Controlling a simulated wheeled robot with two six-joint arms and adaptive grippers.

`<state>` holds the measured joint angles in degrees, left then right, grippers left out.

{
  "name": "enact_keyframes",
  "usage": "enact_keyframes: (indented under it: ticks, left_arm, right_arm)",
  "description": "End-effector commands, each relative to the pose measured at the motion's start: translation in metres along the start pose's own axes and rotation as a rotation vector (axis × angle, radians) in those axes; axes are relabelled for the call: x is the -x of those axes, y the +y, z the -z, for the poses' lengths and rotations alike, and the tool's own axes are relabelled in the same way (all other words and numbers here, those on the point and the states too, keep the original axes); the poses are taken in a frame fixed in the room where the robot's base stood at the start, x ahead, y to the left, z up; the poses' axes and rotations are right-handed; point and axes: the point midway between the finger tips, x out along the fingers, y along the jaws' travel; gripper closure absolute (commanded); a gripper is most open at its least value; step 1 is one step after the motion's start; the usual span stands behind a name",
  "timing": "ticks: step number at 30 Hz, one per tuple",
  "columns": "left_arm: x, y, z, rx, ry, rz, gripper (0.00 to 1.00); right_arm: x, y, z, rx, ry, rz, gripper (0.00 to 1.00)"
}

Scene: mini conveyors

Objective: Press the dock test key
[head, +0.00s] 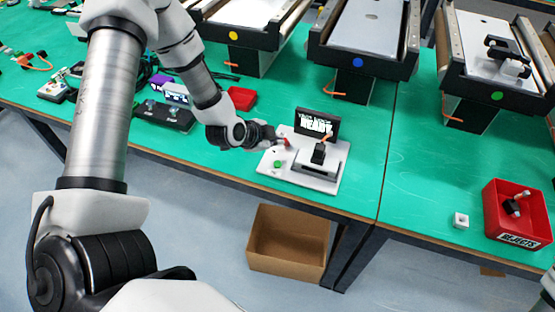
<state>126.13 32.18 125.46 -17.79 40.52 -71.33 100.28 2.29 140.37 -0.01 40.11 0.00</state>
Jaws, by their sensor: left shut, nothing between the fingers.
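The test dock (329,186) is a white plate on the green table, with a black display (317,122) reading "READY" in its last line and a grey cradle holding a small dark part (318,153). A green round key (278,164) sits at the plate's left front. My left gripper (284,142) is shut and empty, over the plate's left side, just behind the green key in the picture. A small red spot shows by its fingertips; I cannot tell what it is.
Three mini conveyors with yellow, blue (357,62) and green dots stand along the back. A red rejects bin (518,213) holding a part and a small white block (461,220) are at the right. A cardboard box (287,242) stands on the floor.

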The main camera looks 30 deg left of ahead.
Motion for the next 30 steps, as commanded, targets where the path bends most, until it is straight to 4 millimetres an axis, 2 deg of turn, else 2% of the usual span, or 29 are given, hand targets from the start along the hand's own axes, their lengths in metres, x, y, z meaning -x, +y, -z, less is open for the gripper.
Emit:
enact_keyframes:
  ticks: [1, 10, 16, 30]
  left_arm:
    - [-0.010, 0.007, -0.007, 0.000, 0.000, 0.000, 1.00]
    - [-0.039, 0.029, -0.029, 0.001, -0.001, 0.000, 1.00]
    - [-0.051, 0.037, -0.037, 0.000, -0.001, -0.001, 1.00]
    - [-0.051, 0.037, -0.037, 0.000, 0.000, 0.000, 1.00]
  right_arm:
    - [-0.015, 0.000, 0.000, 0.000, 0.000, 0.000, 0.54]
    - [-0.060, 0.000, 0.000, 0.000, -0.001, 0.000, 0.54]
    - [-0.069, 0.001, 0.000, 0.000, 0.000, 0.000, 0.54]
    - [-0.068, 0.001, 0.000, 0.000, 0.000, 0.000, 0.54]
